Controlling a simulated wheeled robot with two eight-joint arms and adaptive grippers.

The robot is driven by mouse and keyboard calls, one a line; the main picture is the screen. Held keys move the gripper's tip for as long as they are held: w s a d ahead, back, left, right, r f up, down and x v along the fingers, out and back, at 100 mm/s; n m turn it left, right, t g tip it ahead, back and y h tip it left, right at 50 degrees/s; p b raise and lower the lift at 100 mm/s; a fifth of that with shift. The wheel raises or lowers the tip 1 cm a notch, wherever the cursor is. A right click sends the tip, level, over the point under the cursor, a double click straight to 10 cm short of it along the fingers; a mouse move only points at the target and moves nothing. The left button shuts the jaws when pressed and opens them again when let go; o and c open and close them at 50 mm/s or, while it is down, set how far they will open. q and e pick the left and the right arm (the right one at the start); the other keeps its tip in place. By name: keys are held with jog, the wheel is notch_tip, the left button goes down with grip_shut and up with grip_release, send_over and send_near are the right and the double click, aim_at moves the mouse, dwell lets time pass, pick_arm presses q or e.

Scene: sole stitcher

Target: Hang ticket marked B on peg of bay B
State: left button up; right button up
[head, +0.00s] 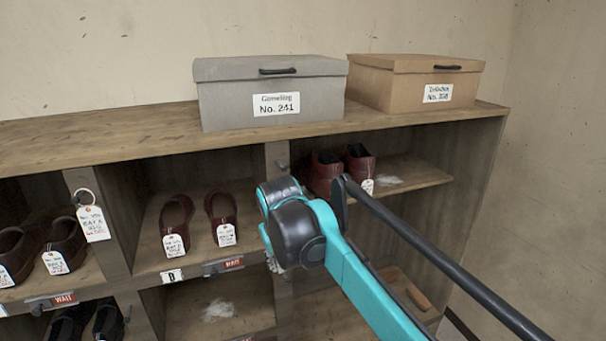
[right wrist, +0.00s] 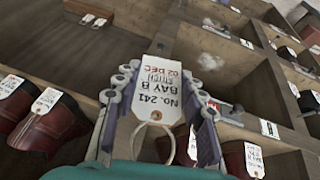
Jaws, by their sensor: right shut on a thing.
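My right gripper (right wrist: 163,78) is shut on a white ticket (right wrist: 155,100), seen upside down in the right wrist view, with "No. 241", "BAY B" and a date printed on it. The ticket's pale ring (right wrist: 152,140) hangs at the end nearer my wrist. A small peg (head: 283,166) shows on that post above my arm. A bay with two dark red shoes (head: 175,222) has a letter plate (head: 172,276), perhaps B. My left gripper is out of view.
A ticket on a ring (head: 92,222) hangs on the left post. Tagged shoes stand in several bays, with red WAIT signs (head: 233,264) on the shelf edge. A grey box (head: 330,100) and a brown box (head: 400,85) stand on top.

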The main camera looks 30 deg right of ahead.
jog(key=s+d+r+p, duration=0.1)
jog(key=s+r+p, duration=0.15)
jog(key=r, duration=0.45)
jog(key=s+d+r+p, duration=0.1)
jog(key=d+r+p, duration=0.15)
jog(key=r, duration=0.45)
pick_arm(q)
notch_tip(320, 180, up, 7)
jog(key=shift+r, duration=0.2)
pick_arm(e)
jog(key=w+d, duration=0.1)
jog(key=w, duration=0.9)
jog(key=shift+w+d+f+h, duration=0.15)
jog(key=shift+d+f+h, duration=0.15)
jog(key=shift+d+f, duration=0.1)
jog(key=o, duration=0.9)
jog(key=shift+r, duration=0.1)
